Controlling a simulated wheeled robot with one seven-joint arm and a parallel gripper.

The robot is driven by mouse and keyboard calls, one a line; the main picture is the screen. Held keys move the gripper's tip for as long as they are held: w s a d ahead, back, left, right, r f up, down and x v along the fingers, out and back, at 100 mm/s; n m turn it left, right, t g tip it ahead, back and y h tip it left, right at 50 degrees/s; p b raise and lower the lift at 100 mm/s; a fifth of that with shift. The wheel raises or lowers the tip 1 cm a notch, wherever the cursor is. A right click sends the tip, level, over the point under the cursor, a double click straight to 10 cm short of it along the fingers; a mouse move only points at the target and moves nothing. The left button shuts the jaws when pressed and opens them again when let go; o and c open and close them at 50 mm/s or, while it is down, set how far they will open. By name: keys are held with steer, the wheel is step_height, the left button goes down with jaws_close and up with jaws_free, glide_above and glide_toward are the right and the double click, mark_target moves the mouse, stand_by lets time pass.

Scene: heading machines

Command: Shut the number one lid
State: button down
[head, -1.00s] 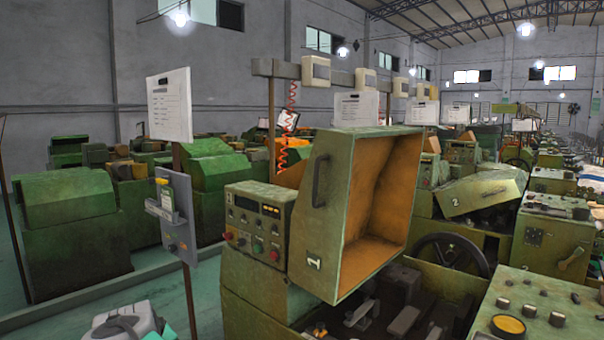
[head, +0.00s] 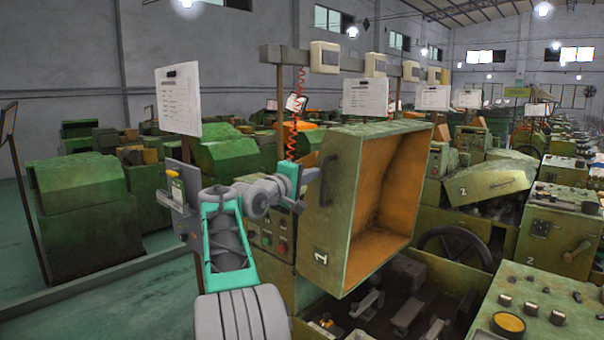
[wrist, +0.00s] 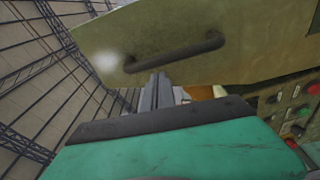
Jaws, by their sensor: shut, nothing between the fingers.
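The number one lid (head: 340,175) is a green box-shaped cover with an orange inside, standing raised and open above its machine. A white "1" is on its near side. Its dark bar handle (head: 326,180) is on that side, and the handle also spans the wrist view (wrist: 175,52). My gripper (head: 308,175) is just left of the handle in the head view, its tip close to it. In the wrist view my gripper's fingers (wrist: 158,85) are together and empty, just below the handle. I cannot tell whether they touch the lid.
The control panel with buttons (head: 270,238) is partly hidden behind my arm. A sign on a post (head: 178,98) stands to the left. The number two machine's lid (head: 488,182) and a handwheel (head: 455,246) are at right. Machine parts lie below the open lid.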

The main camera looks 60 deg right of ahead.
mark_target(324, 178)
steer(key=s, duration=0.3)
steer(key=shift+s+d+f, duration=0.15)
steer(key=shift+s+f, duration=0.05)
steer(key=shift+s, duration=0.1)
steer(key=shift+f, duration=0.1)
steer(key=shift+s, duration=0.1)
